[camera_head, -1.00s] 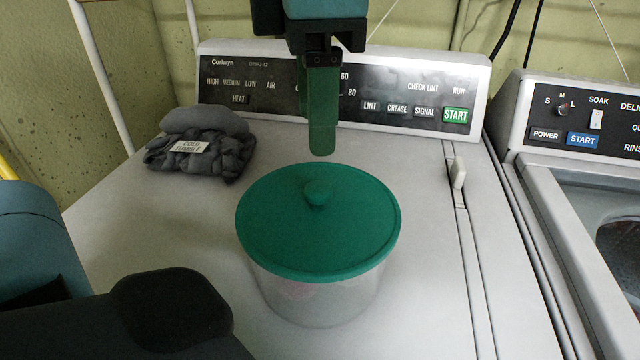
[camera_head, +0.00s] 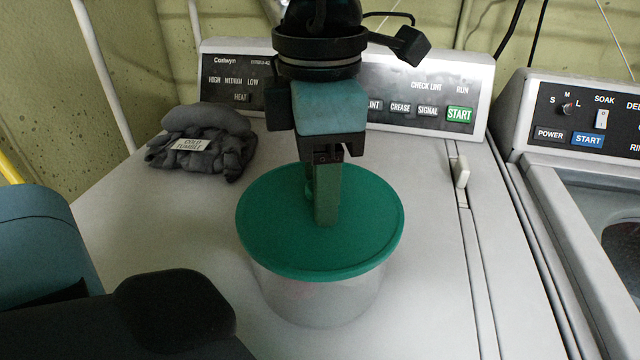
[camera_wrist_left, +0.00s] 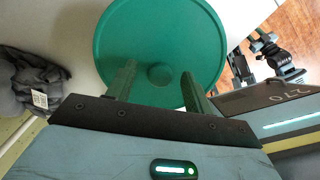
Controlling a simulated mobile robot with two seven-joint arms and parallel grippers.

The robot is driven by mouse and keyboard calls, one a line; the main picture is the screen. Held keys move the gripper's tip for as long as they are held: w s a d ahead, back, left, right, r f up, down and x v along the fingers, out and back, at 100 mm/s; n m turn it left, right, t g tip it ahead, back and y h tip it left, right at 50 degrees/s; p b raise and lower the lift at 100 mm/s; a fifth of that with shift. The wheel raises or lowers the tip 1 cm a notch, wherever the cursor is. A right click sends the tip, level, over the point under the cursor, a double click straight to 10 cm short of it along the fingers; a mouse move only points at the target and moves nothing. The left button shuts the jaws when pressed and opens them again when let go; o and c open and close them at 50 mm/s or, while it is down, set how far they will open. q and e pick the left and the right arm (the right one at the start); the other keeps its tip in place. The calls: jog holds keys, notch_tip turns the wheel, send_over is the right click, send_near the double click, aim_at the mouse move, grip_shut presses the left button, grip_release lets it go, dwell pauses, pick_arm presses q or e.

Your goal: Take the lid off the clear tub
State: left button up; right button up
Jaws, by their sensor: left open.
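The clear tub (camera_head: 315,300) stands upright on the white machine top, with its round green lid (camera_head: 270,230) on it. The lid also shows in the left wrist view (camera_wrist_left: 125,40). My left gripper (camera_head: 317,208) points down over the middle of the lid. In the left wrist view its two fingers (camera_wrist_left: 156,80) are apart, one on each side of the lid's round knob (camera_wrist_left: 160,74), and hold nothing. In the head view the near finger mostly hides the knob. What looks like my right gripper (camera_wrist_left: 262,45) is small at the upper right of the left wrist view; its jaws are unclear.
A dark grey folded cloth bundle (camera_head: 200,140) with a white label lies at the back left of the machine top (camera_head: 420,260). The control panel (camera_head: 430,90) rises behind. A second machine (camera_head: 570,150) stands at the right. The top right of the tub is clear.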

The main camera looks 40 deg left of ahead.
pick_arm(q)
jog(key=shift+c, duration=0.2)
jog(key=c, duration=1)
pick_arm(e)
jog(key=shift+s+a, duration=0.15)
jog(key=shift+s, duration=0.25)
pick_arm(q)
jog(key=shift+r, duration=0.15)
